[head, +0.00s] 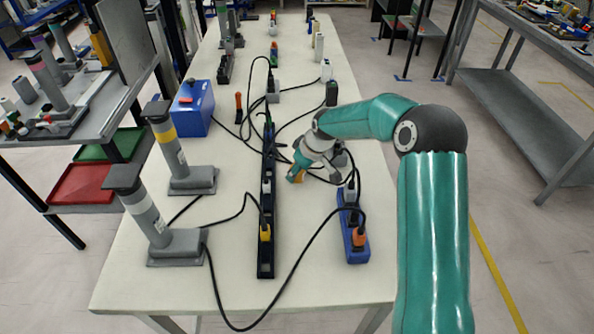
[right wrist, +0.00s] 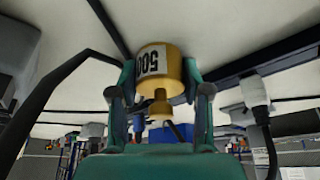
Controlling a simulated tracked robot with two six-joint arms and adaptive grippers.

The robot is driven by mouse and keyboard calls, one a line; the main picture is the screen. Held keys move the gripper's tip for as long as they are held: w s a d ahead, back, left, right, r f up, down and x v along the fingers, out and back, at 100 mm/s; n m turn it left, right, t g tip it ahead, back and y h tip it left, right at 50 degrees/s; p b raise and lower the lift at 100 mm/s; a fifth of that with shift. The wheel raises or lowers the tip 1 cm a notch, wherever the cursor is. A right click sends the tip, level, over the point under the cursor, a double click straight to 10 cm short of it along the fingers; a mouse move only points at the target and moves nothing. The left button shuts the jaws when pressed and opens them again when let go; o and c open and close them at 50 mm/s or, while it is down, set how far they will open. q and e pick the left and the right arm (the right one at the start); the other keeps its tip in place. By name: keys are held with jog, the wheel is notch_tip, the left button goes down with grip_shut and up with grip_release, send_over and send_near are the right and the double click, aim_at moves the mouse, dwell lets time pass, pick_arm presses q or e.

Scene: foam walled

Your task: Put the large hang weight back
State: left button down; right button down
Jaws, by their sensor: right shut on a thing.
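My right gripper (head: 298,174) reaches in low over the middle of the white table. In the right wrist view, the right gripper (right wrist: 160,92) is shut on the brass hang weight (right wrist: 172,76), one finger on each side. The weight is a brass cylinder with a narrow neck and a white label that reads 500 upside down in the picture. In the head view only a small yellow-orange bit of the weight (head: 299,178) shows by the fingertips. I cannot tell whether it touches the table. My left gripper is not in view.
A long black power strip (head: 266,200) lies left of the gripper, with cables looping around. A blue power strip (head: 352,242) lies nearer right. Two grey cylinder stands (head: 170,150) (head: 150,215) and a blue box (head: 193,108) stand at the left. The table's front right corner is clear.

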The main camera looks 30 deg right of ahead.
jog(key=shift+r, duration=0.1)
jog(key=c, duration=0.5)
grip_release()
jog(key=v, duration=1.2)
jog(key=shift+s+b, duration=0.15)
jog(key=shift+b, duration=0.25)
